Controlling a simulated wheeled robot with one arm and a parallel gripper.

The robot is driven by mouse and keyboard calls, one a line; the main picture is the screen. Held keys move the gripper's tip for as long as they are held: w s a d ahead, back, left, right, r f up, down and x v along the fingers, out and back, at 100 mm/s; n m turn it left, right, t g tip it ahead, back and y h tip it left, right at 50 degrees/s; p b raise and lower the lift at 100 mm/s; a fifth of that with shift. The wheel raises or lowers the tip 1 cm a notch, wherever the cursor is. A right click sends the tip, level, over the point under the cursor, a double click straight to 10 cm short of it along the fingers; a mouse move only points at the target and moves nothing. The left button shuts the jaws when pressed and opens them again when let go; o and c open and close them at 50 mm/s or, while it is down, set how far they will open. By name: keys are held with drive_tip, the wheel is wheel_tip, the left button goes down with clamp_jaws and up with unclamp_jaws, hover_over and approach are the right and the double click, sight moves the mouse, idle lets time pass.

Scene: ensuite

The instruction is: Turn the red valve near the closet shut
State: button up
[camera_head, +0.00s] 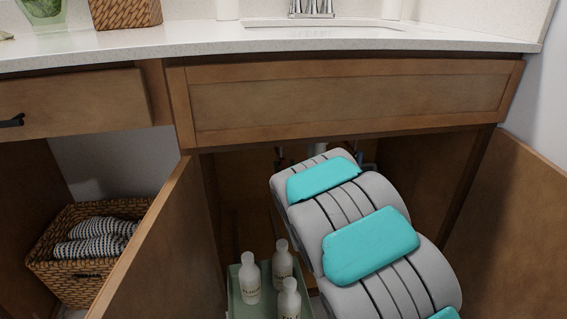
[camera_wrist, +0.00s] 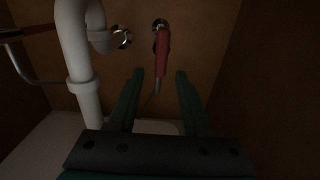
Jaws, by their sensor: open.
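The red valve (camera_wrist: 162,50) shows in the wrist view at the top centre, against the brown back wall of the cabinet. Its red handle hangs downward from a round metal fitting (camera_wrist: 160,25). My gripper (camera_wrist: 160,75) is open, its two dark green fingers pointing toward the wall. The handle's lower end appears between the fingertips in the picture; I cannot tell whether it is in depth between them. No contact shows. In the head view my grey and teal arm reaches into the open cabinet under the sink and hides the valve and gripper.
A white drain pipe (camera_wrist: 80,60) stands left of the valve. Cabinet doors (camera_head: 165,245) and (camera_head: 510,220) stand open on both sides. Several white bottles (camera_head: 250,280) stand in a green tray (camera_head: 236,300) left of my arm. The countertop (camera_head: 200,40) lies above.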

sight(284, 162)
drive_tip(key=shift+w+a, duration=0.15)
drive_tip(key=shift+w, duration=0.7)
drive_tip(key=shift+w+a, duration=0.15)
drive_tip(key=shift+w, duration=0.7)
clamp_jaws()
